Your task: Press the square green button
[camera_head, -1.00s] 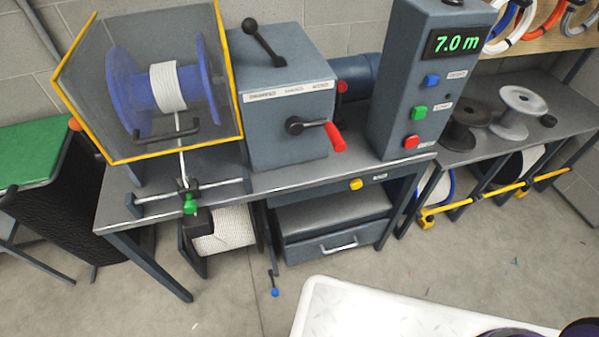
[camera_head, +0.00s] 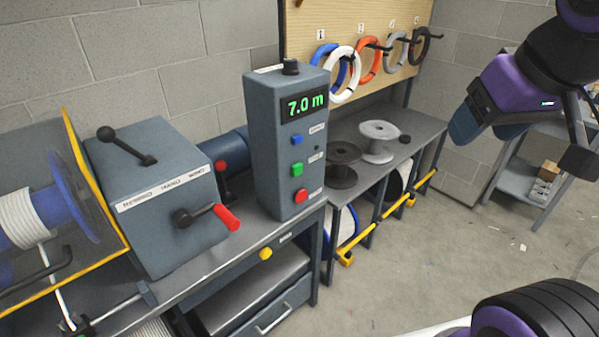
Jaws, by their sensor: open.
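The square green button (camera_head: 297,169) is on the front of the grey upright control box (camera_head: 262,150). It sits between a square blue button (camera_head: 296,139) above and a red button (camera_head: 300,195) below. A display (camera_head: 304,105) at the top of the box reads 7.0 m in green. My gripper (camera_head: 470,125) is at the upper right, in dark blue and purple, well to the right of the box and touching nothing. Its fingers overlap in this view, and it holds nothing that I can see.
A grey gearbox (camera_head: 160,200) with a red-handled lever (camera_head: 227,217) stands left of the control box. Spools (camera_head: 378,140) lie on the shelf behind right. Coils (camera_head: 344,75) hang on a pegboard. A yellow knob (camera_head: 265,254) is on the bench front. Open floor lies at right.

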